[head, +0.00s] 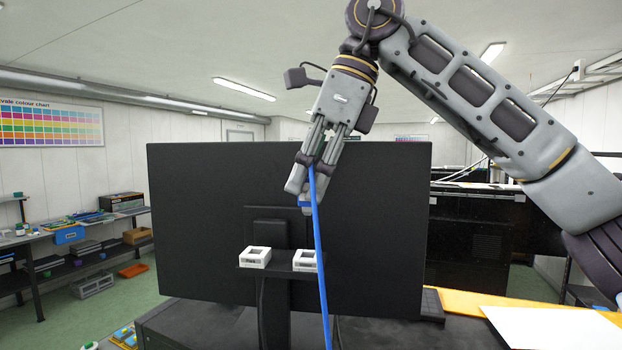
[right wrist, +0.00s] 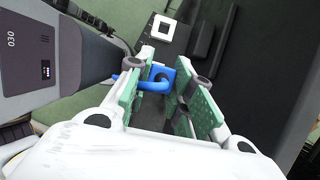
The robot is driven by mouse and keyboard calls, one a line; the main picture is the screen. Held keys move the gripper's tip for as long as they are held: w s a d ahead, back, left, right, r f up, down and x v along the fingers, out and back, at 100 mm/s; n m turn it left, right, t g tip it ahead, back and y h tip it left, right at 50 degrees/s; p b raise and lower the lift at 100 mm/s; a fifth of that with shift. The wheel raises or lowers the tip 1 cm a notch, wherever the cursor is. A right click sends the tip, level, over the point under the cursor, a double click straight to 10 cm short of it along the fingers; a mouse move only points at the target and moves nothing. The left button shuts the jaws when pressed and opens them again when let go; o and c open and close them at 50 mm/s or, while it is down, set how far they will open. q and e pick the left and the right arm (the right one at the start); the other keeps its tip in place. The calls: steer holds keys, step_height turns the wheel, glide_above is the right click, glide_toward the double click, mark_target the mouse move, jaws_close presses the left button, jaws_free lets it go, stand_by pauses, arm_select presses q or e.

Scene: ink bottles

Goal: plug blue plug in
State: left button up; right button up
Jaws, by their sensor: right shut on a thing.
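My right gripper (head: 303,192) is shut on the blue plug (head: 304,205), and its fingers point down in front of the back of the black monitor (head: 190,220). A blue cable (head: 318,255) hangs down from the plug. Two white square sockets, the left one (head: 255,257) and the right one (head: 303,261), sit on a small black shelf below the gripper. The cable passes in front of the right socket and hides part of it. In the right wrist view the plug (right wrist: 162,75) lies between the green finger pads, and one white socket (right wrist: 162,25) shows beyond it. My left gripper is not in view.
The monitor's stand rises from a dark surface (head: 200,325). A yellow-edged table with a white sheet (head: 555,328) is at the lower right. Shelving with several items (head: 80,235) stands along the left wall. The space between plug and shelf looks clear apart from the cable.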

steer(key=shift+s+r, duration=0.1)
steer(key=shift+s, duration=0.1)
steer(key=shift+w+f, duration=0.1)
steer(key=shift+f, duration=0.1)
steer(key=shift+f, duration=0.15)
steer(key=shift+f+b, duration=0.35)
steer(key=shift+f, duration=2.15)
steer(key=shift+f, duration=0.85)
stand_by(2.8)
steer(key=o, duration=1.5)
steer(key=shift+c, duration=0.2)
steer(key=shift+r, duration=0.15)
